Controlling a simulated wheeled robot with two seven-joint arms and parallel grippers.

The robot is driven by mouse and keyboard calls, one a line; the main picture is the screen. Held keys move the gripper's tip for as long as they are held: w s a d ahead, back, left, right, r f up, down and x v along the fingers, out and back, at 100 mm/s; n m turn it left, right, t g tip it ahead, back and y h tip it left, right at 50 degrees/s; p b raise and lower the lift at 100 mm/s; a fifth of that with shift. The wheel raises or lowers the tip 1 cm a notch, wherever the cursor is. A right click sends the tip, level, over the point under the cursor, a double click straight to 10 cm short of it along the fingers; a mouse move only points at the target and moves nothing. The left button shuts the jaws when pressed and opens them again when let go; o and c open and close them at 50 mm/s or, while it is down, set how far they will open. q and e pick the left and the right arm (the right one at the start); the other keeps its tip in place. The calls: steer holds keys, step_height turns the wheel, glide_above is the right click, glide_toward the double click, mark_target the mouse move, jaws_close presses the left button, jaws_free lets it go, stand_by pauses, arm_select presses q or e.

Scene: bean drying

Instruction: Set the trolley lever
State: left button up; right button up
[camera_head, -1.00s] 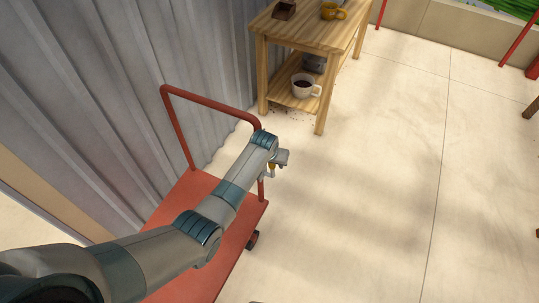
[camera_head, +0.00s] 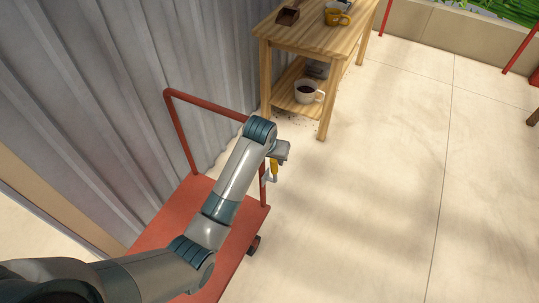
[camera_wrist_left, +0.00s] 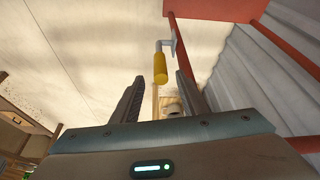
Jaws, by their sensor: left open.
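The red trolley (camera_head: 178,213) stands beside the corrugated wall, with its red handle frame (camera_head: 180,132) upright. Its lever (camera_head: 274,166) has a yellow grip and sits on a grey bracket at the frame's right post. My left gripper (camera_head: 280,151) is at the lever; the arm hides part of the post, and its fingers are hard to make out in the head view. In the left wrist view, my left gripper (camera_wrist_left: 159,84) is open and empty. The yellow grip of the lever (camera_wrist_left: 160,69) shows just beyond and between the fingertips. My right gripper is not in view.
A wooden table (camera_head: 308,38) with a lower shelf stands behind the trolley. The pale floor (camera_head: 370,190) to the right is clear.

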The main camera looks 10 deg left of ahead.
arm_select(q)
steer(key=shift+v, duration=2.1)
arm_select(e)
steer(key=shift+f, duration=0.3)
